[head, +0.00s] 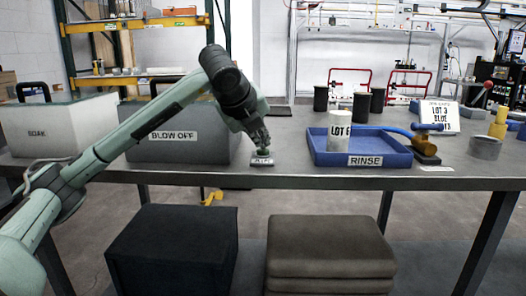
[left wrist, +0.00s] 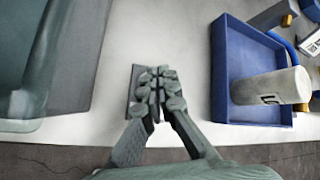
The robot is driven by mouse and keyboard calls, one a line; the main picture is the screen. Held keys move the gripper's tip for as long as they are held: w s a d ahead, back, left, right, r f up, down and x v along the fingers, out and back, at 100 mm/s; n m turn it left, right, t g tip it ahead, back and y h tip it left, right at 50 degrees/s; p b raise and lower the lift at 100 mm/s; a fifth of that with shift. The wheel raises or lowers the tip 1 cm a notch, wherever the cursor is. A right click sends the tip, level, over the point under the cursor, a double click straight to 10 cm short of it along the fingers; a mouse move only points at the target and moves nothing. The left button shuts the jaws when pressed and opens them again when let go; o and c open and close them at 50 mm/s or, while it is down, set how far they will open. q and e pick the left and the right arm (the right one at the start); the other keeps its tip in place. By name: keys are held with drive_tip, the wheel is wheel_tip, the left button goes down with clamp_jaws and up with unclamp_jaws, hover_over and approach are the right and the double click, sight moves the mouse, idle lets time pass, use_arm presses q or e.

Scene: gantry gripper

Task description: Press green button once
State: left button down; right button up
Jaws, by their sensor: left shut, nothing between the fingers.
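A small dark button box with a pale label (head: 262,161) sits near the front edge of the table, between the grey bin and the blue tray. My left gripper (head: 262,149) is shut and empty, pointing down right over this box. In the left wrist view the closed fingers (left wrist: 157,85) cover most of the box, and only its dark left part (left wrist: 137,78) shows. The green button itself is hidden by the fingertips or cannot be told from them. I cannot tell whether the fingertips touch it. My right gripper is not in view.
A grey BLOW OFF bin (head: 180,153) stands left of the box, with a SOAK bin (head: 45,143) farther left. A blue RINSE tray (head: 325,158) stands right, holding a white LOT 6 cylinder (head: 340,131). Several black cylinders stand behind it.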

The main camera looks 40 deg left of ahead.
sight(261, 151)
use_arm(q)
drive_tip(key=shift+f+b, duration=0.4)
drive_tip(key=shift+f, duration=0.05)
drive_tip(key=shift+r, duration=0.1)
idle(0.4)
drive_tip(key=shift+r+p, duration=0.65)
drive_tip(key=shift+r, duration=0.25)
drive_tip(key=shift+r, duration=0.1)
wheel_tip(261, 151, up, 5)
drive_tip(key=p, duration=0.3)
drive_tip(key=shift+p, duration=0.3)
drive_tip(key=shift+f, duration=0.2)
